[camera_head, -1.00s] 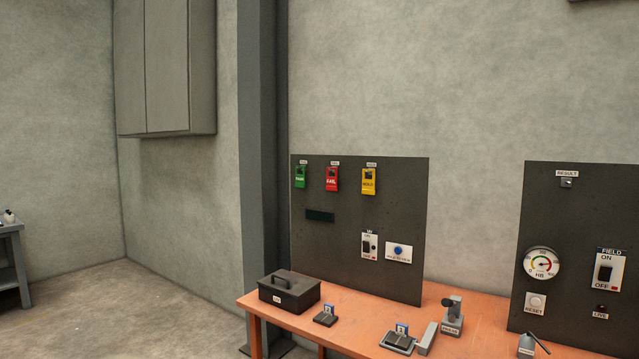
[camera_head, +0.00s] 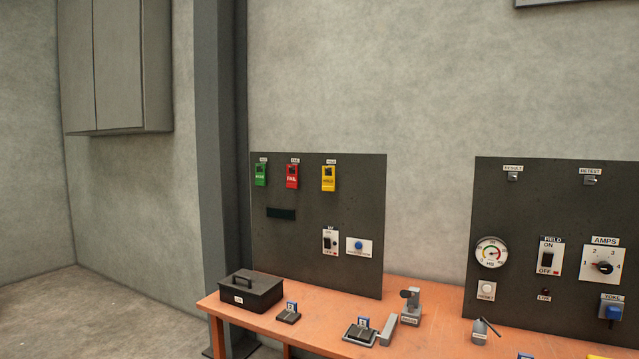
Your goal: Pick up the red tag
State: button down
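The red tag (camera_head: 292,177) hangs on the left dark panel (camera_head: 300,240), under a small white label. It reads "FAIL". A green tag (camera_head: 260,176) hangs to its left and a yellow tag (camera_head: 328,179) to its right, each under its own label. My gripper is not in view, and nothing touches the red tag.
The orange bench (camera_head: 300,337) runs below the panels. On it are a black lidded box (camera_head: 252,293), small blue-marked stands (camera_head: 288,314) and a grey fixture (camera_head: 411,308). A second panel (camera_head: 520,270) with a gauge and switches stands right. A grey column (camera_head: 220,140) rises left.

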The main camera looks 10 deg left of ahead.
aim_at(292, 180)
jog(key=i+j+u, duration=0.1)
jog(key=u, duration=0.3)
jog(key=i+u, duration=0.15)
jog(key=u, duration=0.2)
jog(key=i+u, duration=0.15)
jog(key=u, duration=0.25)
jog(key=i+u, duration=0.15)
jog(key=u, duration=0.2)
